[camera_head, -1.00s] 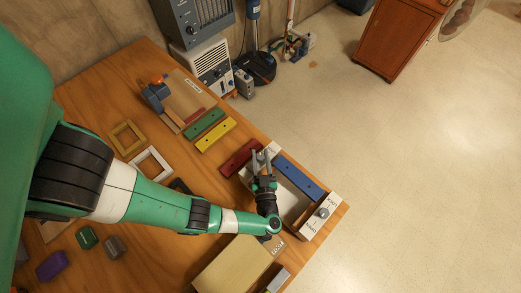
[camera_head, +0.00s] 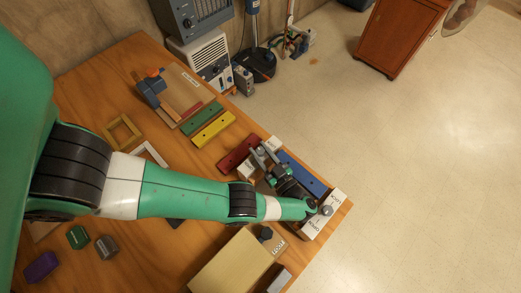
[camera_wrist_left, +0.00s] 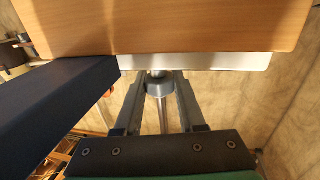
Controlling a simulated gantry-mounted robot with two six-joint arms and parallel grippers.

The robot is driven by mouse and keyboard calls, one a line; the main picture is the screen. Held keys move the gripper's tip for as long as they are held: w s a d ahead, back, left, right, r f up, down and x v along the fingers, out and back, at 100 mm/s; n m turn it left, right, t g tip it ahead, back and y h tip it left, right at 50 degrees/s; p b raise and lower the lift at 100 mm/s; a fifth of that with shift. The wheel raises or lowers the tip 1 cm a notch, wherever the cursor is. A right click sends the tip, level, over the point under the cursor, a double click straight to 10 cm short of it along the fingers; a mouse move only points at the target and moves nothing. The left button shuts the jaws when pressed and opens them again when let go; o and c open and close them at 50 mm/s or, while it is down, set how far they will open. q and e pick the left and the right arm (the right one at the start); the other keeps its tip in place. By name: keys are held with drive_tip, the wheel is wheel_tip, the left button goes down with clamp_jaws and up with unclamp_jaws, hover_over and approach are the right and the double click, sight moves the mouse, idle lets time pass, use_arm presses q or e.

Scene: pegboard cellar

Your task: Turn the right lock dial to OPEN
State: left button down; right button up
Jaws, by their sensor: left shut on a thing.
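A box stands at the table's right corner, with a white panel at each of two ends. The near-right panel (camera_head: 336,198) has LOCK and OPEN lettering and a grey dial (camera_head: 326,211), partly beside my wrist. My left gripper (camera_head: 262,152) reaches back to the far end of the box, its fingers on a grey dial knob there. In the left wrist view the two fingers (camera_wrist_left: 159,92) close on this grey knob (camera_wrist_left: 159,84), below a white edge (camera_wrist_left: 205,62). The far dial's setting is hidden. My right gripper is not in view.
A blue bar (camera_head: 303,173) lies along the box, and a red bar (camera_head: 238,154) lies to its left. Yellow (camera_head: 213,130) and green bars lie farther back. A pale wood block (camera_head: 230,263) stands in front. Open floor lies to the right.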

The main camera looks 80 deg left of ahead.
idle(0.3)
use_arm(q)
drive_tip(key=c, duration=0.5)
unclamp_jaws()
drive_tip(key=shift+a, duration=0.1)
